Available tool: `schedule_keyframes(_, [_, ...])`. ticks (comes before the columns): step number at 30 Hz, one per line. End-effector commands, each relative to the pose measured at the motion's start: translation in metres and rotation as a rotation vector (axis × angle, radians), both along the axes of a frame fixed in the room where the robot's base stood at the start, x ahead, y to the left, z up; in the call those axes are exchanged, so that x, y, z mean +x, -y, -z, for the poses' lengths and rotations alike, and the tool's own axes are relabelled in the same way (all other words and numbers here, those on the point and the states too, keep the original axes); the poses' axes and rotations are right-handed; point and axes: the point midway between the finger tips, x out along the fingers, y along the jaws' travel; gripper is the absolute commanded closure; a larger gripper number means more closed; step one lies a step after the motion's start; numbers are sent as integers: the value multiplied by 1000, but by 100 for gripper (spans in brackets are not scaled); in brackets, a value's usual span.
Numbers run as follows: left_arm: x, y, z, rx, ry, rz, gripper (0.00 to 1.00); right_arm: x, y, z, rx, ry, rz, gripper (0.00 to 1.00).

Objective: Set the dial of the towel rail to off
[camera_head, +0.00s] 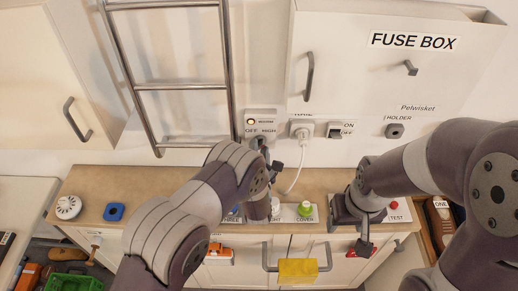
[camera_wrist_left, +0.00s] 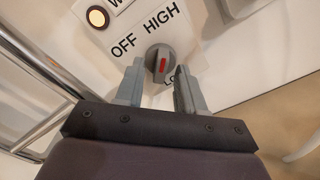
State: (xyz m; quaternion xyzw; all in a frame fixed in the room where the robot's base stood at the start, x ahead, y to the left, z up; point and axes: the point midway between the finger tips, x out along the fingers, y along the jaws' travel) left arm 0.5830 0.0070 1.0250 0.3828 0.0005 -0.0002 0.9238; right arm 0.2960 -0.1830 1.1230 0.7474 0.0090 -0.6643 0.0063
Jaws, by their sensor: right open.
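The towel rail (camera_head: 184,87) is a ladder of metal bars on the wall in the head view. Its grey dial (camera_wrist_left: 160,59) has a red mark and shows in the left wrist view, with OFF to its left, HIGH above and a partly hidden LOW label below. The red mark lies on the dial's lower half, away from HIGH. My left gripper (camera_wrist_left: 160,76) has one finger on each side of the dial; I cannot tell whether they touch it. In the head view my left gripper (camera_head: 266,150) largely hides the dial. My right gripper (camera_head: 351,222) is open over the counter's right part.
A lit indicator (camera_wrist_left: 97,17) is beside the dial. A plug with a white cord (camera_head: 301,131) and an ON/OFF switch (camera_head: 336,130) are to the right. The counter (camera_head: 160,185) carries a green button (camera_head: 305,209), a blue block (camera_head: 114,211) and a white round thing (camera_head: 69,206).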

Motion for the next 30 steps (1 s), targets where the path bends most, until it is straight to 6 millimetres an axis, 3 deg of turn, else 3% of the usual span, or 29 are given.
schedule_keyframes(4, [0, 0, 0, 0, 0, 0, 62, 0, 0, 0, 0, 0, 0, 43])
schedule_keyframes(5, [0, 0, 0, 0, 0, 0, 68, 0, 0, 0, 0, 0, 0, 43])
schedule_keyframes(8, [0, 0, 0, 0, 0, 0, 100, 0, 0, 0, 0, 0, 0, 43])
schedule_keyframes(20, [0, 0, 1, 38, 1, 0, 100, 0, 0, 6, 0, 0, 0, 43])
schedule_keyframes(30, [0, 0, 2, 270, 3, 0, 100, 0, 0, 30, 0, 0, 0, 43])
